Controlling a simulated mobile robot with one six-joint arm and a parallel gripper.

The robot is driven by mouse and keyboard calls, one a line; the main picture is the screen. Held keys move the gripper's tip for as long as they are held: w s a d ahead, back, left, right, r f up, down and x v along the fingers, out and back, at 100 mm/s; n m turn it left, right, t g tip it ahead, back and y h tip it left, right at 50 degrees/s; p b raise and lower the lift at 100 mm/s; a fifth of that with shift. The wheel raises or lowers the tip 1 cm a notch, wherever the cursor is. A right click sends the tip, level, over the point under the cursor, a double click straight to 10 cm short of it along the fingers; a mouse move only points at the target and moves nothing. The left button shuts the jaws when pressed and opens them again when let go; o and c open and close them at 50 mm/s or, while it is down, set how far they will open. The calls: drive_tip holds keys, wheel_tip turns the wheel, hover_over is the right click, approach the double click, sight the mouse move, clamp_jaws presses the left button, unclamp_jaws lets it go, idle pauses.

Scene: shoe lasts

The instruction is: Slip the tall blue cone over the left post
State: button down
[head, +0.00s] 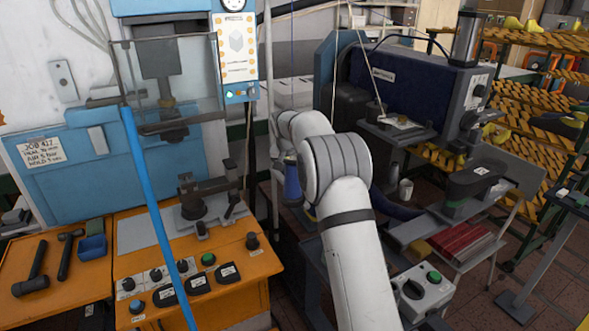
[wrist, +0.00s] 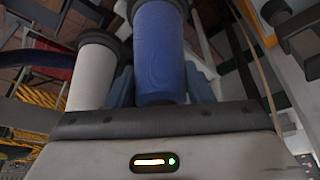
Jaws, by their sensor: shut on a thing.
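The tall blue cone (wrist: 163,50) stands out from my gripper (wrist: 162,88) in the wrist view, between its two blue-grey fingers. The cone has a dark band at its far end. In the head view a small blue part of the cone (head: 292,180) shows just left of my white arm, which hides most of my gripper. My gripper is shut on the cone, and the cone looks roughly upright in the head view. I cannot make out the left post in either view.
A pale tapered thing (wrist: 93,78) with a dark rim stands beside the cone in the wrist view. An orange bench (head: 190,265) with a blue press is at left. A dark blue machine (head: 415,85) and a rack (head: 540,90) are at right.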

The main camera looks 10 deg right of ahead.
drive_tip(key=c, duration=0.6)
unclamp_jaws()
drive_tip(key=shift+r, duration=0.1)
drive_tip(key=b+v, duration=0.1)
drive_tip(key=v, duration=0.6)
drive_tip(key=shift+s+r, duration=0.2)
drive_tip(key=shift+r, duration=0.1)
